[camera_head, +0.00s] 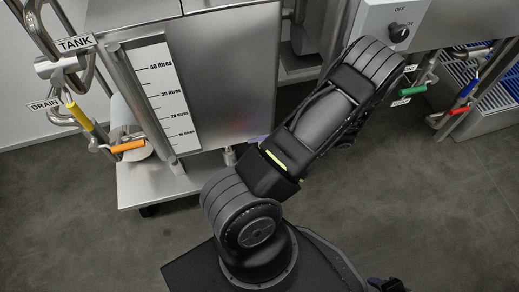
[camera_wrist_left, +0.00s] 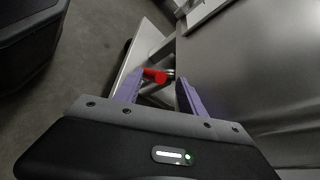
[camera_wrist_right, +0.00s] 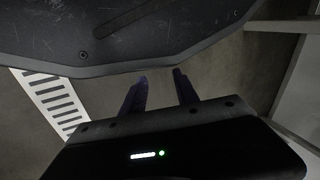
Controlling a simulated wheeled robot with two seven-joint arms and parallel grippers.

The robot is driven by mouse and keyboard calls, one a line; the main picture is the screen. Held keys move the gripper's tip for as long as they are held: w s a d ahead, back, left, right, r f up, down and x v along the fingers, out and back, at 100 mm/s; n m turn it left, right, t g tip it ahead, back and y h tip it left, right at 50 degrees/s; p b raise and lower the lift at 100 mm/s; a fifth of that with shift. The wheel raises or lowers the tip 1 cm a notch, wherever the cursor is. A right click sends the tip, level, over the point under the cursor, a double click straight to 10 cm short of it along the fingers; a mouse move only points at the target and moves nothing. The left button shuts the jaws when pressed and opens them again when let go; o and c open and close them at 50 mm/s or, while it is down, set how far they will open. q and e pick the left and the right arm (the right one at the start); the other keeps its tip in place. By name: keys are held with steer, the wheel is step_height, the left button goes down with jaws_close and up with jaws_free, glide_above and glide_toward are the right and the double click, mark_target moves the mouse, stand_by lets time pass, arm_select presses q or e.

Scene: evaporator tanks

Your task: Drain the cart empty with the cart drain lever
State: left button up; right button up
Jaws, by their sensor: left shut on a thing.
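The steel cart (camera_head: 228,75) stands at centre in the head view, with a white litre scale (camera_head: 160,90) on its front; I cannot make out a liquid level. A red lever (camera_wrist_left: 155,75) shows low on the cart in the left wrist view, between the purple fingers of my left gripper (camera_wrist_left: 160,92), which is shut on it. In the head view my arm hides the lever and most of that gripper; a bit of purple shows beside the cart. My right gripper (camera_wrist_right: 160,75) is open and empty near my base.
Left are pipes with TANK (camera_head: 75,44) and DRAIN (camera_head: 44,104) labels and yellow (camera_head: 80,116) and orange (camera_head: 127,146) handles. Right are an OFF knob (camera_head: 398,32) and green (camera_head: 412,90), red (camera_head: 459,110) and blue (camera_head: 468,88) handles. The grey floor (camera_head: 440,190) is clear at front right.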

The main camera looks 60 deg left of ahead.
arm_select(q)
step_height(320, 180, up, 8)
steer(key=w+d+p, duration=0.1)
steer(key=d+p, duration=0.2)
steer(key=p, duration=0.3)
steer(key=shift+w+r, duration=0.15)
steer(key=shift+w, duration=0.25)
steer(key=shift+p, duration=0.35)
